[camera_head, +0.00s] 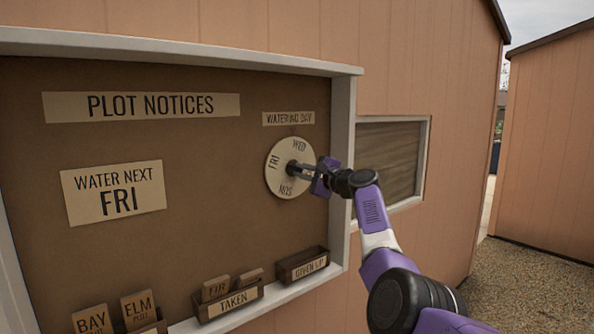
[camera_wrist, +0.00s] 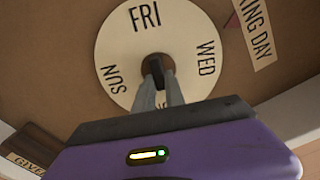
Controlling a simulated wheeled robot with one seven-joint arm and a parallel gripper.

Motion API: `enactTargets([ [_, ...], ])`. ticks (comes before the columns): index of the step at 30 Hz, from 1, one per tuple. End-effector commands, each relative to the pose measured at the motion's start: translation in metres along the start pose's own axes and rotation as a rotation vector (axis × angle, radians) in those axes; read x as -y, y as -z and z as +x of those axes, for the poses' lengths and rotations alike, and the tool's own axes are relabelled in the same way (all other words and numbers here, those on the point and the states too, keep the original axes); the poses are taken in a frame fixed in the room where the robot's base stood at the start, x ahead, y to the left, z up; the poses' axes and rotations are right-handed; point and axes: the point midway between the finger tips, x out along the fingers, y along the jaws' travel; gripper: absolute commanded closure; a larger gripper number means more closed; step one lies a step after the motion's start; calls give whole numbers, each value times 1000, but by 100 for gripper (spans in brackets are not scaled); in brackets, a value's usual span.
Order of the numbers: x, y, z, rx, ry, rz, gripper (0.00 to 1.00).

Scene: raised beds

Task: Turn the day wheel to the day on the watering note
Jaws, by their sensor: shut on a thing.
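The round cream day wheel (camera_head: 274,177) is on the notice board under the "WATERING DAY" label (camera_head: 289,118). In the head view WED is near the top, slightly right, FRI at the left and SUN upside down at the bottom. The wrist view shows the wheel (camera_wrist: 115,52) too, with a red pointer (camera_wrist: 232,21) lying between FRI and WED, closer to WED. The fourth day is hidden by my fingers. My gripper (camera_head: 300,170) is shut on the dark centre knob (camera_wrist: 152,64). The watering note (camera_head: 114,192) reads "WATER NEXT FRI".
The board's white frame (camera_head: 341,150) rises close to the right of my gripper. Below are the "TAKEN" box (camera_head: 238,303) with tags, the "GIVEN UP" box (camera_head: 309,268), and BAY (camera_head: 92,319) and ELM (camera_head: 138,305) tags. A window (camera_head: 390,160) lies behind my arm.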

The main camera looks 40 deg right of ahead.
Motion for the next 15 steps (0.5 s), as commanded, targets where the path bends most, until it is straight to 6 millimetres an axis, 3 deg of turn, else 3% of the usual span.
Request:
enactTargets([
  [5,-1,2,-8,-2,1,167,100],
  [15,-5,3,1,-2,-1,491,100],
])
